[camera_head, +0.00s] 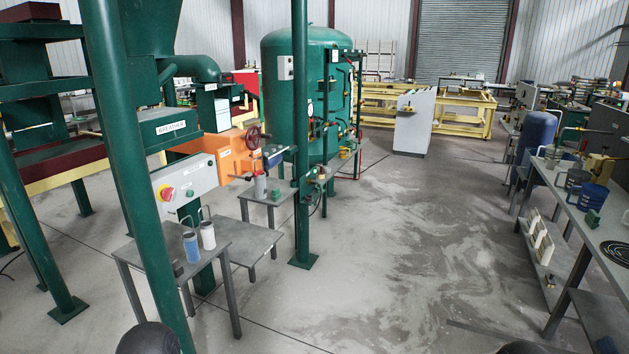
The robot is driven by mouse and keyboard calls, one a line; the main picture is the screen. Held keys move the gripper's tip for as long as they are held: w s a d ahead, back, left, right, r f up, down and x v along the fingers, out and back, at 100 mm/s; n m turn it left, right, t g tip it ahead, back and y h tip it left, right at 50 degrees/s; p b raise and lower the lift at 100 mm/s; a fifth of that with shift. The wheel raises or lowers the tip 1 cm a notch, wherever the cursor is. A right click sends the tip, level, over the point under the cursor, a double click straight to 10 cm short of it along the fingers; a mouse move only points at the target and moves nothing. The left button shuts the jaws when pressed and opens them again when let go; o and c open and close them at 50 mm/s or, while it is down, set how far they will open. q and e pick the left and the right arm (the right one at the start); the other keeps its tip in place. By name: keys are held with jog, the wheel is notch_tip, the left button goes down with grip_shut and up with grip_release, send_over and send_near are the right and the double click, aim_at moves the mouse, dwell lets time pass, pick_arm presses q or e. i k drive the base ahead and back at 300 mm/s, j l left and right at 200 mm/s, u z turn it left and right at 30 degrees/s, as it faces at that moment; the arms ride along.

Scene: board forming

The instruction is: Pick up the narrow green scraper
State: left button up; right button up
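I cannot make out a narrow green scraper for certain. A small green object (592,218) sits on the right workbench (615,230), near its front edge, but it is too small to tell what it is. Neither gripper shows in the head view. Only dark rounded parts, apparently of my own arms, show at the bottom edge.
Green posts stand at the left, with a green tank (300,100) behind. The right workbench has a lower shelf. The concrete floor (400,250) between is clear.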

aim_at(276, 195)
jog(key=i+u, duration=0.15)
jog(key=i, duration=2.05)
jog(key=i+l+u, duration=0.15)
jog(key=i, duration=0.35)
jog(key=i+l+u, duration=0.15)
jog(key=i, duration=0.4)
jog(key=i+l+u, duration=0.15)
jog(key=i, duration=0.35)
